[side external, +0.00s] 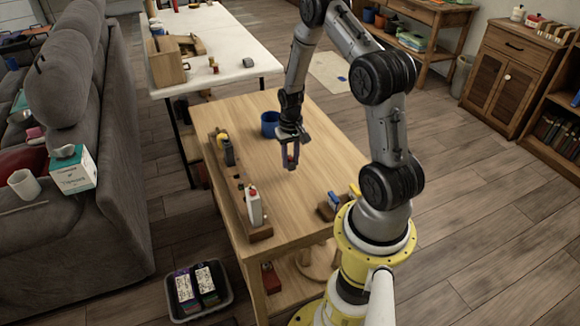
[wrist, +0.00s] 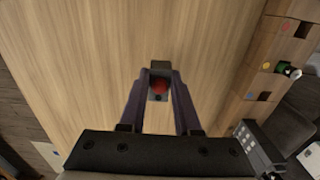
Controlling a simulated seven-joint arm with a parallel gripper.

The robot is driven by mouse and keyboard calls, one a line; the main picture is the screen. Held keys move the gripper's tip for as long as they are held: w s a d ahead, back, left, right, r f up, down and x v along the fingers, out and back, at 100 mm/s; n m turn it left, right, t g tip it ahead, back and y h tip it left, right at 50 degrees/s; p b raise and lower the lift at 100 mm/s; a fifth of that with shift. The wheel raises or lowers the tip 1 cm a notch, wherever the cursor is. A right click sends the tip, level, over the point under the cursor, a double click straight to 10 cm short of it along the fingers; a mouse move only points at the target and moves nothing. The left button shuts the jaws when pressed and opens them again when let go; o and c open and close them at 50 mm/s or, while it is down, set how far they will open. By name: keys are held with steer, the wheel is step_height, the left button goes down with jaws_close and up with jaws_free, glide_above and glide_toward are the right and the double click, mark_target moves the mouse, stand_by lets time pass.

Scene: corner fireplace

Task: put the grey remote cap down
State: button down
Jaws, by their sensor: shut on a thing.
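My gripper (side external: 290,160) hangs above the middle of the wooden table (side external: 285,205), fingers pointing down. In the wrist view its two dark fingers (wrist: 159,85) close around a small dark grey piece, which I take for the grey remote cap (wrist: 159,70). A round red spot shows on or within this piece. In the side view the fingers hide most of it, and only a little reddish colour shows between them. The bare tabletop lies below; I cannot tell the exact height.
A wooden rack (side external: 240,205) runs along the table's left edge, holding a white bottle-like thing with a red top (side external: 254,207) and a dark item (side external: 229,153). A blue cup (side external: 269,124) stands behind my gripper. Small blue and yellow items lie near my base. The table's middle is clear.

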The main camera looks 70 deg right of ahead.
mark_target(290, 160)
steer(key=shift+w+d+f, duration=0.1)
steer(key=shift+f, duration=1.6)
steer(key=shift+f, duration=0.1)
steer(key=c, duration=0.6)
jaws_free()
